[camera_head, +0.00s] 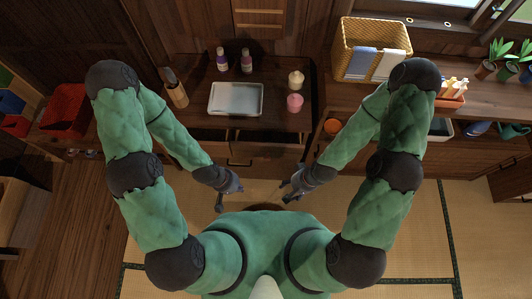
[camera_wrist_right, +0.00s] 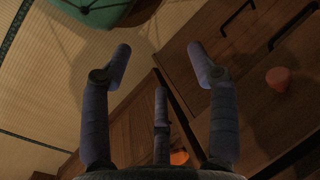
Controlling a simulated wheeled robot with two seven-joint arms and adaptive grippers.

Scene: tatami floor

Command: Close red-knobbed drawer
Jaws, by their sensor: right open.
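A dark wooden cabinet (camera_head: 185,118) stands ahead in the head view, with drawers (camera_head: 208,135) along its front that look partly pulled out. In the right wrist view a reddish round knob (camera_wrist_right: 278,78) sits on a wooden front beside dark bar handles (camera_wrist_right: 237,17). My left gripper (camera_head: 230,197) hangs to the left, fingers apart and empty.
A grey tray (camera_head: 236,112), bottles (camera_head: 222,62) and a pink item (camera_head: 295,102) stand on the cabinet. A wicker basket (camera_head: 352,72) sits on the right counter, with an orange round thing (camera_head: 333,126) near its front. Tatami floor (camera_head: 415,225) is clear at right.

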